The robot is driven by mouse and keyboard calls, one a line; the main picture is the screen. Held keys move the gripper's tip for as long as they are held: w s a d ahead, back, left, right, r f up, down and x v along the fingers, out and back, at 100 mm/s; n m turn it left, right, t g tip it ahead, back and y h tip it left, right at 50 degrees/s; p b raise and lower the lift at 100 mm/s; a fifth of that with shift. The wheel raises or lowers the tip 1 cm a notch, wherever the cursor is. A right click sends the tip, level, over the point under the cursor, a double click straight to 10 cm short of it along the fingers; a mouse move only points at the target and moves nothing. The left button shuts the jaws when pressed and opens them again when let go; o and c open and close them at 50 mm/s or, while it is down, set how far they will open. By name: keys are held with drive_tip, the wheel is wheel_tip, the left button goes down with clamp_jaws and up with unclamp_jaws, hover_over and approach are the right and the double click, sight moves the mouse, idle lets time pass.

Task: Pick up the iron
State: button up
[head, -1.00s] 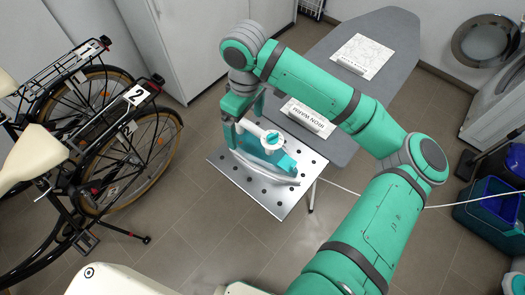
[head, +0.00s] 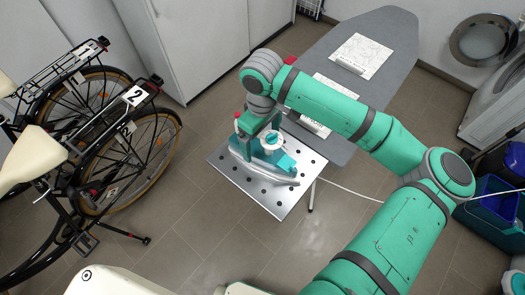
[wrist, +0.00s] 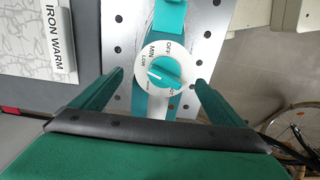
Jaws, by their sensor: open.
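The iron (head: 270,158), teal and white with a round dial, rests on the perforated metal plate (head: 272,201) at the near end of the ironing board. In the wrist view its white dial (wrist: 163,68) with a teal knob shows between my fingers. My gripper (wrist: 150,95) is open, one finger on each side of the iron's body. In the head view my gripper (head: 258,125) is at the iron's far side, close above it. Whether the fingers touch the iron cannot be told.
The grey ironing board (head: 385,45) carries a paper sheet (head: 361,55) and an "IRON WARM" sign (wrist: 47,40). Bicycles (head: 120,155) stand at the left. A white cabinet (head: 195,40) is behind. A blue basket (head: 490,195) and an open-doored machine (head: 490,40) are at the right. Floor in front is clear.

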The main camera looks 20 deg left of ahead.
drive_tip(key=shift+f, duration=1.2)
drive_tip(key=shift+w, duration=0.1)
drive_tip(key=c, duration=1.5)
drive_tip(key=shift+o, duration=0.2)
drive_tip(key=shift+r, duration=0.1)
drive_tip(key=shift+r, duration=0.55)
wheel_tip(320, 180, up, 2)
drive_tip(key=shift+a+r, duration=0.1)
drive_tip(key=shift+r, duration=0.05)
drive_tip(key=s+a+r, duration=0.2)
drive_tip(key=s+r, duration=0.7)
drive_tip(key=s, duration=0.4)
drive_tip(key=shift+a, duration=0.15)
